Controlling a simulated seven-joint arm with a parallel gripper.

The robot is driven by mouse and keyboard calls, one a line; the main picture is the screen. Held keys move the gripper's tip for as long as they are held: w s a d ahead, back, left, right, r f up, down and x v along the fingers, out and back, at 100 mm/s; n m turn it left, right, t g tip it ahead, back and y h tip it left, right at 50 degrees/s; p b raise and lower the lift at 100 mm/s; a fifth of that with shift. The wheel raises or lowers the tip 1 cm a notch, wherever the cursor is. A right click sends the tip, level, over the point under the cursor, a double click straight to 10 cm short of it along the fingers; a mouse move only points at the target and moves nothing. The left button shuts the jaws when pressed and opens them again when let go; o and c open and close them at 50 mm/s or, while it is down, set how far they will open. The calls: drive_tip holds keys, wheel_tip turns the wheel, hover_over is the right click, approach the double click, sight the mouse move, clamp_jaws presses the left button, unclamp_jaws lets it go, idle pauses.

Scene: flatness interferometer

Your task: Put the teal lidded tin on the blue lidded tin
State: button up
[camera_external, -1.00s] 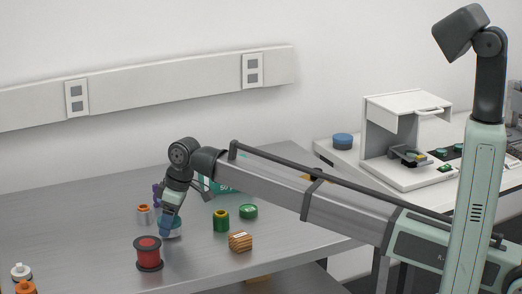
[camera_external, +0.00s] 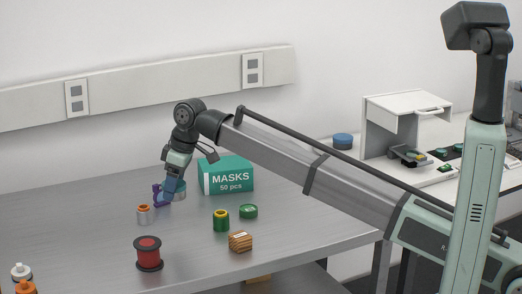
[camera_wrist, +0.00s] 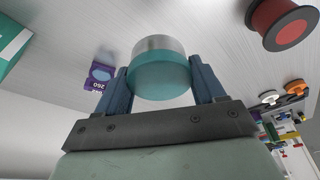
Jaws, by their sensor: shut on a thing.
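My gripper (camera_external: 174,191) is shut on the teal lidded tin (camera_wrist: 160,77), a short round tin with a teal part and a silver-grey part, held between both fingers in the wrist view. In the external view, the tin (camera_external: 181,190) is partly hidden behind the fingers and appears raised above the metal table. The blue lidded tin (camera_external: 342,141) stands on the separate bench at the back right, well away from my gripper, left of the white instrument.
On the metal table (camera_external: 80,225) are a red spool (camera_external: 148,254), a silver-and-orange piece (camera_external: 144,214), a green spool (camera_external: 221,220), a green tin (camera_external: 248,211), a wooden block (camera_external: 240,242), a purple box (camera_wrist: 101,74) and a MASKS box (camera_external: 228,177). The white instrument (camera_external: 405,104) stands near the blue tin.

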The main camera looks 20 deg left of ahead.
drive_tip(key=w+d+m+t, duration=0.15)
drive_tip(key=w+d, duration=0.35)
drive_tip(key=w, duration=1.3)
drive_tip(key=w+d+m, duration=0.3)
drive_tip(key=w+d, duration=0.2)
drive_tip(key=w, duration=1.2)
drive_tip(key=r+m+t+h, duration=0.2)
drive_tip(key=m+h, duration=0.1)
drive_tip(key=m, duration=1.2)
hover_over(337, 137)
drive_tip(key=f, duration=0.9)
drive_tip(key=shift+s+f, duration=0.4)
drive_tip(key=shift+f, duration=0.15)
drive_tip(key=o, duration=1.1)
drive_tip(key=shift+c, duration=0.2)
